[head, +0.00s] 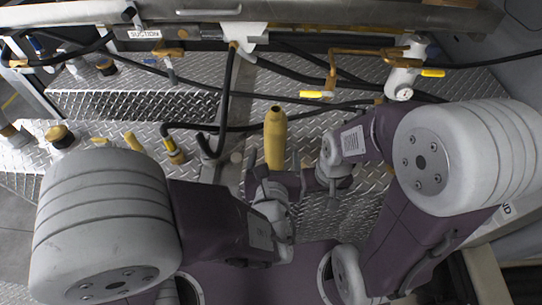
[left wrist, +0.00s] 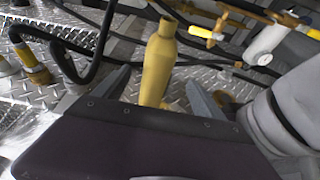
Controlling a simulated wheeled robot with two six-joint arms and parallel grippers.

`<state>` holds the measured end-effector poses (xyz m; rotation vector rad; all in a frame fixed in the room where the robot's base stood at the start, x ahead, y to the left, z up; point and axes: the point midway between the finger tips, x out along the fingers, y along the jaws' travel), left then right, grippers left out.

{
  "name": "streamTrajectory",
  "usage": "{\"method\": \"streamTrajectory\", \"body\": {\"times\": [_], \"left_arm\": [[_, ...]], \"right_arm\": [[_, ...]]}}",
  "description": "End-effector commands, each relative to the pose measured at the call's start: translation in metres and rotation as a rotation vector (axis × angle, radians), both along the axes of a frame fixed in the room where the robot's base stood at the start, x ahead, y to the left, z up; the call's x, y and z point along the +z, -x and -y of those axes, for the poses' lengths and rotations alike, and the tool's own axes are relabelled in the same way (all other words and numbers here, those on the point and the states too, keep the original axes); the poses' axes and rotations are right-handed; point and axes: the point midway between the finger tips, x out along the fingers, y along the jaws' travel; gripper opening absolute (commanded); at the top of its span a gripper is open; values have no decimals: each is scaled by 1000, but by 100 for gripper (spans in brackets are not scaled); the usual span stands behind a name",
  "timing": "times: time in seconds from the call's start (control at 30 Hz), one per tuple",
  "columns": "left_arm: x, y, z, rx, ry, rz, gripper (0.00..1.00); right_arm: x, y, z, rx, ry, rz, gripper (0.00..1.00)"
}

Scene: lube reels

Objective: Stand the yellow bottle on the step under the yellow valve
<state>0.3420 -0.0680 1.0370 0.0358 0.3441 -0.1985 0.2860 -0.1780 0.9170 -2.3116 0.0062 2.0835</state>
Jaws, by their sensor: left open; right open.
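The yellow bottle (head: 275,138) stands roughly upright, with its narrow neck up, near the middle of the head view. It also shows in the left wrist view (left wrist: 158,65). My left gripper (head: 274,165) is open, with one finger on each side of the bottle's lower part. The bottle's base is hidden by the gripper; I cannot tell whether the fingers touch it. My right gripper (head: 334,195) is open and empty, just right of the bottle. Yellow valve handles show at the back middle (head: 311,94) and back right (head: 433,72). Diamond-plate steps (head: 120,105) lie behind and around.
Black hoses (head: 227,95) hang and cross the steps behind the bottle. Another yellow-banded fitting (head: 175,155) and brass caps (head: 58,135) stand at the left. A metal rail (head: 330,15) with a suction label runs along the back. Bare plate shows on the upper step at left.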

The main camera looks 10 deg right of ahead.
Motion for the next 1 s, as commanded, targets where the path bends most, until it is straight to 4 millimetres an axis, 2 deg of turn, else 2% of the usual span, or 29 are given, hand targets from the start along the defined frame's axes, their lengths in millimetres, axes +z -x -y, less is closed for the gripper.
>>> {"method": "streamTrajectory", "body": {"times": [0.27,0.37,0.47,0.5,0.53,0.6,0.63,0.7,0.8,0.9,0.97,1.0], "left_arm": [[-1,-2,-5,20,5,-8,80],[-12,-16,-43,184,48,-73,80],[-39,-23,-124,552,175,-208,80],[-52,-16,-161,745,261,-273,80],[-63,-7,-185,896,336,-317,80],[-85,20,-227,1237,535,-400,80],[-93,33,-238,1380,631,-427,80],[-109,59,-252,1701,881,-462,80],[-121,77,-250,2101,1274,-444,80],[-124,74,-246,2381,1637,-363,80],[-123,68,-245,2489,1810,-305,80],[-122,64,-245,-2473,-1852,264,80]], "right_arm": [[0,0,0,0,0,0,80],[0,0,0,0,0,0,80],[0,0,0,0,0,0,80],[0,0,0,0,0,0,80],[0,0,0,0,0,0,80],[0,0,0,0,0,0,80],[0,0,0,0,0,0,80],[0,0,0,0,0,0,80],[0,0,0,0,0,0,80],[0,0,0,0,0,0,80],[0,0,0,0,0,0,80],[0,0,0,0,0,0,80]]}}
